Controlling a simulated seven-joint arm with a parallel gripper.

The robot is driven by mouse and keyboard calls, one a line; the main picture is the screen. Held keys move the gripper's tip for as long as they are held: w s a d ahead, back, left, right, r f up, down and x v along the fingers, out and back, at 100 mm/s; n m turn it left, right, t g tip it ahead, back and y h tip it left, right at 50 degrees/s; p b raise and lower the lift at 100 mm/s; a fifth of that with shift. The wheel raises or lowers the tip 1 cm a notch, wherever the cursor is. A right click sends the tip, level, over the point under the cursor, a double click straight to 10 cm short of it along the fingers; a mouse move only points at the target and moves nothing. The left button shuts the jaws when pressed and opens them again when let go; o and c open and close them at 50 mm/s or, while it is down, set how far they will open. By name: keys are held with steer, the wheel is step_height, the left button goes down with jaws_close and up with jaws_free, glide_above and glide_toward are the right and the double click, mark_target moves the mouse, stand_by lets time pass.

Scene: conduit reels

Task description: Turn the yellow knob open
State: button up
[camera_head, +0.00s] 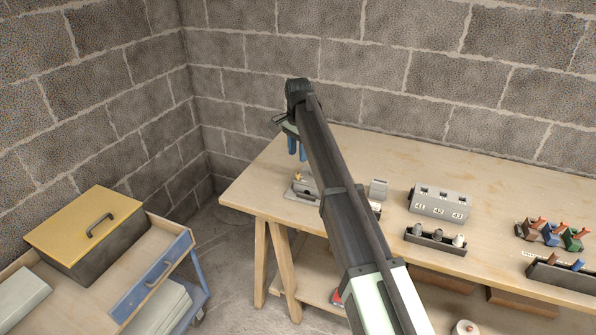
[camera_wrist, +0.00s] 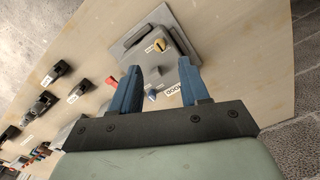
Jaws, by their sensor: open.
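The small yellow knob (camera_wrist: 159,45) is on a grey box on a flat plate (camera_wrist: 128,47), beside a white label. In the head view the yellow knob (camera_head: 298,176) shows at the left end of the workbench, just below my gripper (camera_head: 297,145). My gripper (camera_wrist: 159,67) has blue fingers spread apart with nothing between them. In the wrist view the knob lies just beyond the fingertips, between their lines, and does not appear touched. A blue knob (camera_wrist: 151,95) shows between the fingers, nearer my palm, with another label beside it. My arm hides part of the bench.
A red part (camera_wrist: 112,82) is left of the fingers. The bench also holds a grey numbered block (camera_head: 440,202), a dark tray (camera_head: 437,241) of pale pieces, and coloured parts at right. A yellow-lidded box (camera_head: 85,232) stands at left. The back of the bench is clear.

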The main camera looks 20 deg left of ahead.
mark_target(298, 174)
step_height(298, 174, down, 8)
steer(key=shift+f, duration=0.1)
stand_by(0.4)
steer(key=shift+c, duration=0.3)
jaws_close()
